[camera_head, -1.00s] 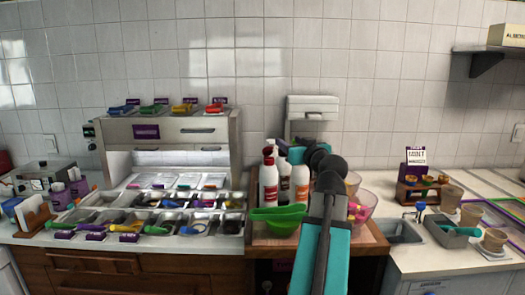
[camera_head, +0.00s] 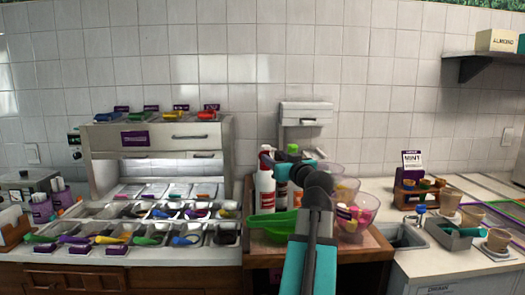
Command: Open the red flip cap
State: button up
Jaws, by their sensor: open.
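A white squeeze bottle (camera_head: 265,190) with a dark red label stands on the wooden counter section, right of the topping station. Its red cap (camera_head: 265,164) is small and partly covered by my gripper, so I cannot tell whether the lid is up or down. My gripper (camera_head: 267,153) is small and dark at the end of my arm. It is open, at the top of this bottle; I cannot tell whether it touches the cap. More bottles stand just right, partly hidden by my arm, one with a green top (camera_head: 292,149).
A green bowl (camera_head: 272,222) sits before the bottles. Clear bowls (camera_head: 365,207) stand to the right. The topping station (camera_head: 160,140) is at the left, with colored rolls on top, including a red one (camera_head: 207,115). A white dispenser (camera_head: 306,113) is on the wall behind.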

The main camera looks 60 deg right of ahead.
jog(key=p+x, duration=0.1)
jog(key=x, duration=1.2)
jog(key=shift+w+d, duration=0.2)
jog(key=shift+w, duration=0.1)
jog(key=shift+c, duration=0.3)
jog(key=c, duration=1)
jog(key=shift+w+r+g+y+p, duration=0.15)
jog(key=shift+g+y+p, duration=0.2)
jog(key=shift+p, duration=0.95)
jog(key=shift+w+d+f+g+y+p, duration=0.35)
jog(key=shift+f+g+y+p, duration=0.45)
jog(key=shift+g+y+p, duration=1.55)
jog(key=shift+w+d+f+g+y+p, duration=0.25)
jog(key=shift+w+f+g+p, duration=0.75)
jog(key=shift+p, duration=2.8)
jog(key=shift+s+d+f+g+y+p, duration=0.1)
jog(key=shift+d+f+g+y+p, duration=0.35)
jog(key=shift+g+y+p, duration=1.5)
jog(key=shift+a+f+g+h+p, duration=0.15)
jog(key=shift+g+h+p, duration=0.1)
jog(key=shift+h+p, duration=0.65)
